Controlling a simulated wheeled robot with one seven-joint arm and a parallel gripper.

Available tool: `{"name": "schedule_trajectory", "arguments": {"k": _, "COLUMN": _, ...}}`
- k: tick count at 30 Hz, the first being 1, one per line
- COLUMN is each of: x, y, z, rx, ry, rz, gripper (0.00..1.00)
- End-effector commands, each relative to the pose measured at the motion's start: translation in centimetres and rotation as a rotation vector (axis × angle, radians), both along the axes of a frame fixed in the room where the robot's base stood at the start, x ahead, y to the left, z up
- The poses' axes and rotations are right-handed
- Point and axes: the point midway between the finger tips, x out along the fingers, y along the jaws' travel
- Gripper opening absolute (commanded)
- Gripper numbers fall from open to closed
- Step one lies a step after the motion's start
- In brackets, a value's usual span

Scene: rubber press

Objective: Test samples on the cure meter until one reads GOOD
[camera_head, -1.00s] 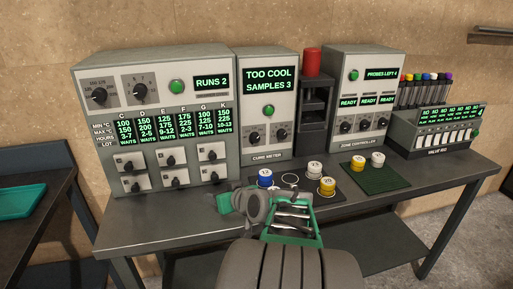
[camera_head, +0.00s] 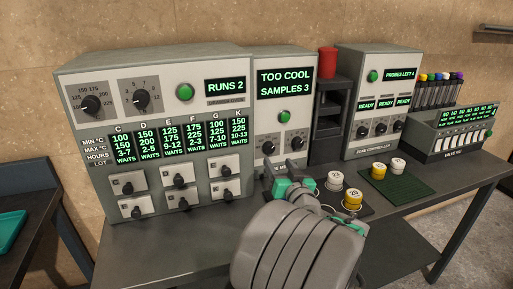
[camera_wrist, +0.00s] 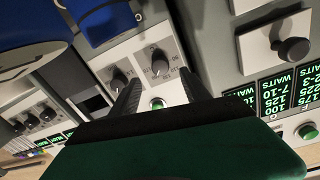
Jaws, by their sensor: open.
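The cure meter (camera_head: 263,121) stands in the middle of the bench. Its screen (camera_head: 285,83) reads TOO COOL, SAMPLES 3. A green button (camera_head: 284,117) sits above its two knobs. My gripper (camera_head: 281,170) is open in front of the meter's lower panel, with no sample visible between its fingers. In the wrist view the dark fingers (camera_wrist: 160,92) point at a panel with two knobs and a green button. A white-topped jar (camera_head: 334,180) and a yellow jar (camera_head: 352,199) stand right of my gripper. A yellow jar (camera_head: 378,170) and a white jar (camera_head: 398,165) stand on the green mat (camera_head: 408,186).
Left is the large unit (camera_head: 160,140) showing RUNS 2. Right are a dark stand with a red cylinder (camera_head: 327,62), the zone controller (camera_head: 377,100) and a rack of tubes (camera_head: 438,92). Blue shapes (camera_wrist: 100,18) fill the wrist view's top left. The bench front left is clear.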

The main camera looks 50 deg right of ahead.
Motion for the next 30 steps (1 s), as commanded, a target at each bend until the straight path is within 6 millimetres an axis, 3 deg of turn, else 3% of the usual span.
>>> {"name": "schedule_trajectory", "arguments": {"k": 4, "x": 0.9, "y": -0.6, "z": 0.1, "rx": 0.001, "ry": -0.001, "rz": 0.0, "gripper": 0.55}}
{"name": "schedule_trajectory", "arguments": {"k": 15, "x": 6.1, "y": -4.1, "z": 0.0, "rx": 0.001, "ry": 0.0, "rz": 0.0, "gripper": 0.55}}
{"name": "schedule_trajectory", "arguments": {"k": 24, "x": 6.4, "y": -4.4, "z": 0.0, "rx": 0.0, "ry": -0.001, "rz": -0.001, "gripper": 0.55}}
{"name": "schedule_trajectory", "arguments": {"k": 30, "x": 6.4, "y": -4.4, "z": 0.0, "rx": 0.0, "ry": -0.001, "rz": -0.001, "gripper": 0.39}}
